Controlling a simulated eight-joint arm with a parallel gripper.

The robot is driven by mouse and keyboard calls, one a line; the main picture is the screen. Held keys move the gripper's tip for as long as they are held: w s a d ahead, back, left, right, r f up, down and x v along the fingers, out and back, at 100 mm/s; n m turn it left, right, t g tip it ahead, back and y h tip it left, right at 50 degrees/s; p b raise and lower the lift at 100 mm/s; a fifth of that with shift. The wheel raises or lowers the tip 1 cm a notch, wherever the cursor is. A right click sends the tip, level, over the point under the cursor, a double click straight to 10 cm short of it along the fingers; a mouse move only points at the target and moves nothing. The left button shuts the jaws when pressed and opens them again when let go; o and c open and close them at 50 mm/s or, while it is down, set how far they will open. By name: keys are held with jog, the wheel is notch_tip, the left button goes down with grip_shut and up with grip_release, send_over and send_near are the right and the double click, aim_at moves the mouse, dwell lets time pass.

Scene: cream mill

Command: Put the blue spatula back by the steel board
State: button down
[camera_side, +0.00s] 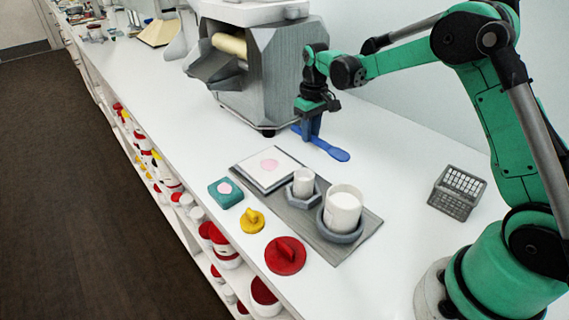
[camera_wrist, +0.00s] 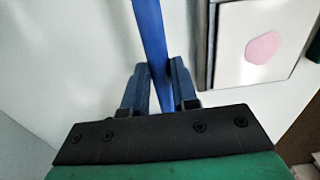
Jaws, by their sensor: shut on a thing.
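The blue spatula (camera_side: 329,148) is at the foot of the cream mill, its rounded end pointing right. My gripper (camera_side: 308,132) is over its shaft and shut on it. In the wrist view the blue spatula (camera_wrist: 152,45) runs up between the two fingers of my gripper (camera_wrist: 158,85). I cannot tell whether the spatula touches the table or is just above it. The steel board (camera_side: 363,238) lies nearer the front, bearing a white tile with a pink spot and two white cups. Its edge also shows at the right in the wrist view (camera_wrist: 207,45).
The grey mill (camera_side: 272,75) stands close behind my gripper. A teal block (camera_side: 225,192), a yellow lid (camera_side: 252,221) and a red lid (camera_side: 285,255) sit along the front edge. White table is clear between spatula and keypad.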

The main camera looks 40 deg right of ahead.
aim_at(309, 156)
jog(key=shift+f, duration=2.15)
jog(key=c, duration=0.7)
grip_release()
jog(key=shift+f, duration=0.15)
notch_tip(309, 156, up, 12)
jog(key=shift+r, duration=0.1)
jog(key=shift+s+a+r+t, duration=0.25)
jog(key=shift+s+a+t, duration=1.15)
jog(key=shift+s, duration=1.15)
jog(key=shift+s+a+r+t, duration=0.2)
jog(key=shift+s+a+t, duration=0.8)
jog(key=shift+s+a, duration=1.15)
jog(key=shift+s+a+r+t, duration=0.25)
jog(key=shift+s+a+t, duration=0.95)
jog(key=shift+s, duration=1.75)
